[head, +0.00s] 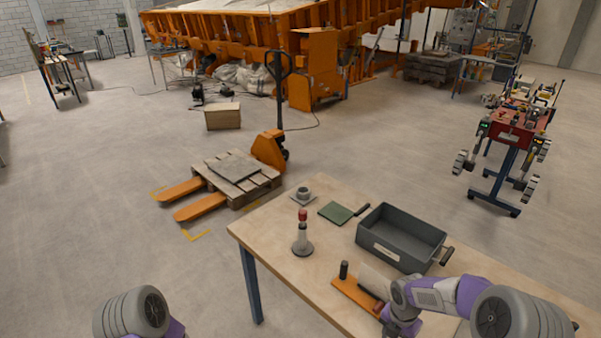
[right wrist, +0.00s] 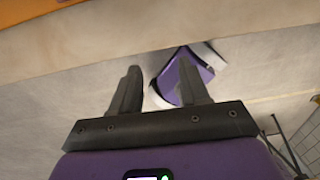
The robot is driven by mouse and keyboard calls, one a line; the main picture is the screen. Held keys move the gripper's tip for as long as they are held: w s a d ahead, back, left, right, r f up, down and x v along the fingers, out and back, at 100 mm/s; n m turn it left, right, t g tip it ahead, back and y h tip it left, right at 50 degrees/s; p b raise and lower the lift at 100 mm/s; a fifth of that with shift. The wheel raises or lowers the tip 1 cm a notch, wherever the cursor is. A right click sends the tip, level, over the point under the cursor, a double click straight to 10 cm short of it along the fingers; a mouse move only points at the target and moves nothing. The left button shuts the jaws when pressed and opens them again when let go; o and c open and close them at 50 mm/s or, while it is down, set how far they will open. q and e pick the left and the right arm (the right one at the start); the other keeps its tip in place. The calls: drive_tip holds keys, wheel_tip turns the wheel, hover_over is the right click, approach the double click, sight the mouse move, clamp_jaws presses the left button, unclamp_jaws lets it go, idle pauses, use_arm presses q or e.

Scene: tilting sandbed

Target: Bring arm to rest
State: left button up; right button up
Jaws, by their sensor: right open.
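My right arm reaches in from the lower right of the head view, bent over the near part of the wooden table (head: 285,240). Its gripper cannot be made out there. In the right wrist view my right gripper (right wrist: 160,80) is open, its two dark fingers apart with nothing between them. Beyond the fingers are grey floor and a pale edge band, with an orange strip at the top left. Only the upper part of my left arm shows, at the lower left of the head view; my left gripper is out of view.
The table holds a grey tray (head: 375,252), an orange board (head: 350,293), a red-topped stand (head: 302,240), a green pad (head: 336,213) and a small grey cup (head: 303,194). A pallet jack (head: 268,150) stands beyond, and a red cart (head: 510,133) at right.

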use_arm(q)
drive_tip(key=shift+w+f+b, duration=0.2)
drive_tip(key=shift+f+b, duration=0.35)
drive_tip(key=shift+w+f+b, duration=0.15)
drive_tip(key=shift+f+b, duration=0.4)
use_arm(e)
drive_tip(key=s+a+f+m+y, duration=0.2)
drive_tip(key=s+a+f+m, duration=0.6)
drive_tip(key=m, duration=0.7)
drive_tip(key=s+a+f+m+y, duration=0.2)
drive_tip(key=s+a+f+m, duration=0.6)
drive_tip(key=m, duration=0.6)
drive_tip(key=shift+s+f+m+t, duration=0.2)
drive_tip(key=shift+s+m+t, duration=0.2)
drive_tip(key=shift+s, duration=0.15)
